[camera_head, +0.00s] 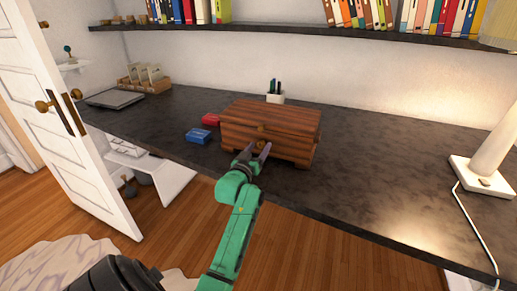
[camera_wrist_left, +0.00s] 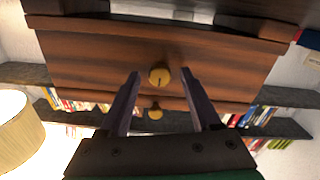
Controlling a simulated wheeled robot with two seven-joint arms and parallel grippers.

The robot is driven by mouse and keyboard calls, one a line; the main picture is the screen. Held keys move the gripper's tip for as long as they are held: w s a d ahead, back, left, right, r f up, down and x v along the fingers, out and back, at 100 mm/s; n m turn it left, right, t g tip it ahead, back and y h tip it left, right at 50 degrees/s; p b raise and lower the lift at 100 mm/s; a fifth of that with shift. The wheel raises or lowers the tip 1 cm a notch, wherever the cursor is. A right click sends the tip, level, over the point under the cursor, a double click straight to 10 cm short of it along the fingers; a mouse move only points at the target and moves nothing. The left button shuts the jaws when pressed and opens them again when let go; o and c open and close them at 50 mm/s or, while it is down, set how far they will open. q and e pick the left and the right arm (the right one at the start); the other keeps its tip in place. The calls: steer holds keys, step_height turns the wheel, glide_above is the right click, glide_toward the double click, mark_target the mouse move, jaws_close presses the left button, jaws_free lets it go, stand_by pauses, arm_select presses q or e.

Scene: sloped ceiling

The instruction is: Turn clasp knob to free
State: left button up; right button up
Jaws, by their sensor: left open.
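A reddish-brown wooden chest (camera_head: 290,122) with a closed lid stands on the dark desk. A round brass clasp knob (camera_head: 261,143) sits on its front; the left wrist view, which is upside down, shows this knob (camera_wrist_left: 159,76) with a dark slot line. A smaller brass knob (camera_wrist_left: 155,113) sits at the lid's edge, also seen in the head view (camera_head: 261,128). My left gripper (camera_head: 258,148) is open in front of the chest. In the wrist view its fingers stand left and right of the clasp knob, apart from it. My right gripper is not in view.
A white lamp (camera_head: 490,165) stands at the right. The desk (camera_head: 390,165) is clear between chest and lamp.

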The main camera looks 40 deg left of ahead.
arm_select(q)
jaws_close()
steer(key=shift+m, duration=0.5)
steer(key=m+p, duration=0.1)
steer(key=m, duration=0.1)
steer(key=shift+m, duration=0.3)
steer(key=m+p, duration=0.1)
steer(key=m, duration=0.3)
steer(key=shift+m, duration=0.3)
steer(key=m, duration=0.4)
steer(key=shift+f+m, duration=0.15)
steer(key=shift+m, duration=0.15)
steer(key=m+b, duration=0.1)
steer(key=m, duration=0.4)
